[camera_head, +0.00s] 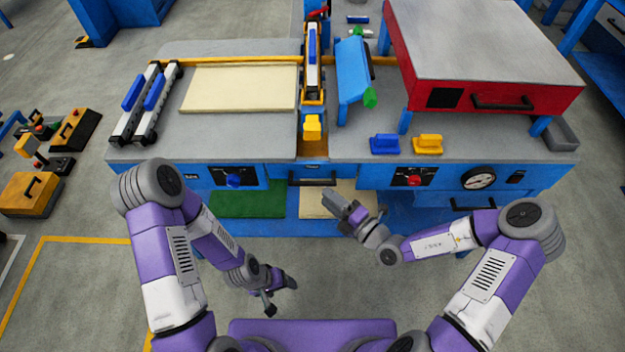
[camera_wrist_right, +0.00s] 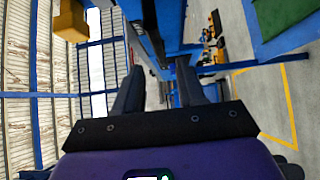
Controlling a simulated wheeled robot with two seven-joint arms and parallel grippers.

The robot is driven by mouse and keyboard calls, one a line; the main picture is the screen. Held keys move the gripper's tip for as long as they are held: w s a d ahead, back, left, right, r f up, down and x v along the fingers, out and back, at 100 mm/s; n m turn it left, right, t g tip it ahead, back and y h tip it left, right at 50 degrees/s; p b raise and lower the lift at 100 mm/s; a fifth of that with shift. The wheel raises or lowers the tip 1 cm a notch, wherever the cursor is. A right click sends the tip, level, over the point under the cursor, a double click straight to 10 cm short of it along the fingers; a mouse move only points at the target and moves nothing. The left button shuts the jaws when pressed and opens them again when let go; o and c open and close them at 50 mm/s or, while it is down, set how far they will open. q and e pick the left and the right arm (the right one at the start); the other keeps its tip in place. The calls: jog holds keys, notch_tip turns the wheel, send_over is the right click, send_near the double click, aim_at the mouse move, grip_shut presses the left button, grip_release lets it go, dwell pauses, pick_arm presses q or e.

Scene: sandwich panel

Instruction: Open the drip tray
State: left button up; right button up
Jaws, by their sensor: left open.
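A blue drawer front with a black handle (camera_head: 312,181) sits in the middle of the bench front and looks closed. A second blue drawer front with a black handle (camera_head: 472,205) is low on the right, also apparently closed. I cannot tell from the pictures which is the drip tray. My right gripper (camera_head: 350,212) is in front of the bench, below and right of the middle handle, apart from it. In the right wrist view its two dark fingers (camera_wrist_right: 158,92) stand apart with nothing between them. My left gripper (camera_head: 282,290) is open and empty, low and farther from the bench.
Red and blue knobs (camera_head: 233,180) and a gauge (camera_head: 478,178) are on the bench front. A green sheet (camera_head: 248,203) and a cream sheet (camera_head: 320,205) lie on a low shelf. A red press (camera_head: 480,60) stands at the right. Floor before the bench is free.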

aim_at(314, 185)
jog(key=shift+w, duration=0.35)
jog(key=b+x, duration=0.2)
jog(key=x, duration=0.4)
jog(key=shift+a+f, duration=0.1)
jog(key=shift+w+a, duration=0.3)
grip_shut()
